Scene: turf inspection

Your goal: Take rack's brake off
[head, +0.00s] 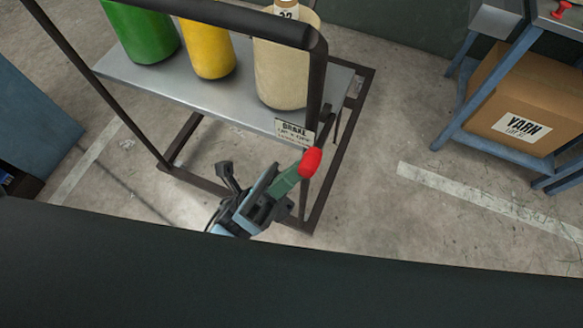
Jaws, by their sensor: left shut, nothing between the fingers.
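The rack (222,90) is a dark frame with a grey metal shelf. A small white sign reading BRAKE (294,131) hangs at the shelf's right front corner. Just below it is the brake lever's red knob (310,162), near the rack's right post. My left gripper (294,174) comes up from below, shut and empty, with its greenish fingertips right against or just beside the knob. I cannot tell whether they touch. The lever is dark and mostly hard to make out behind the knob. My right gripper is not in view.
Green (142,32), yellow (208,45) and beige (281,75) cylinders stand on the shelf. A blue-legged table (484,75) with a cardboard box (540,95) stands at right. A blue panel (32,118) is at left. The concrete floor right of the rack is clear.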

